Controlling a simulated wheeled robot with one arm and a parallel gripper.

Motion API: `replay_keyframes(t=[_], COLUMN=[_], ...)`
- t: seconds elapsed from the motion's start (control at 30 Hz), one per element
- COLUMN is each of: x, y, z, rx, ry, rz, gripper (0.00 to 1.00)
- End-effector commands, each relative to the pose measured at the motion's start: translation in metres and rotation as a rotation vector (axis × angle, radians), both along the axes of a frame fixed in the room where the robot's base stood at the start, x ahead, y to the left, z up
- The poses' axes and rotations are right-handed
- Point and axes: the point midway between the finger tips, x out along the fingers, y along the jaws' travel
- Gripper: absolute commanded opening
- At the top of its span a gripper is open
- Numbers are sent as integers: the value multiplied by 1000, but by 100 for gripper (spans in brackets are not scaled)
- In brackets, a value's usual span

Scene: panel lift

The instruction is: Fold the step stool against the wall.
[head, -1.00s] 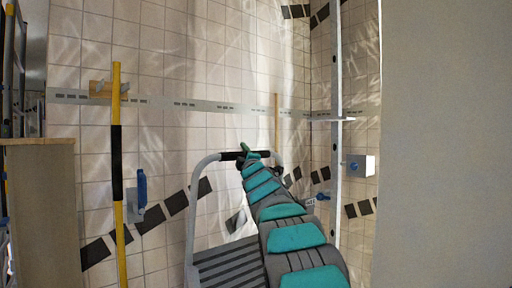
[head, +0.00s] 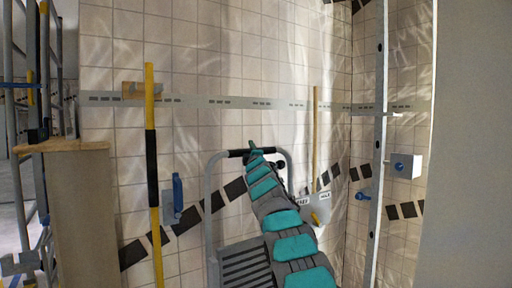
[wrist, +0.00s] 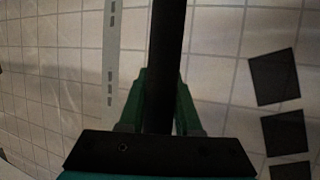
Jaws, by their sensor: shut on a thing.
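The step stool (head: 211,200) stands in front of the tiled wall. It has a grey tube frame, a ribbed grey step (head: 244,268) and a black grip (head: 237,153) on its top bar. My gripper (head: 254,153) is at this grip. In the wrist view, the green fingers of my gripper (wrist: 160,108) are shut around the black grip (wrist: 166,50), one on each side. My arm hides the right part of the step. The stool's lower legs are out of view.
A yellow and black pole (head: 152,180) stands at the left, near a blue-handled wall fitting (head: 177,195). A wooden-topped cabinet (head: 75,210) is further left. A wooden stick (head: 315,140), white box (head: 403,166) and metal upright (head: 380,140) are right. A grey panel (head: 475,150) fills the right edge.

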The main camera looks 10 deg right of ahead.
Motion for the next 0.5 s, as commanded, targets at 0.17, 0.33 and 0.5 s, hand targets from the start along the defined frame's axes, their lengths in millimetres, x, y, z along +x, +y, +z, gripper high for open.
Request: replay_keyframes(t=[0.17, 0.33, 0.5], x=[12, 15, 15], y=[4, 7, 7], z=[-9, -11, -12], rx=[8, 10, 10], ry=[10, 10, 12], rz=[-4, -3, -4], gripper=[0, 0, 0])
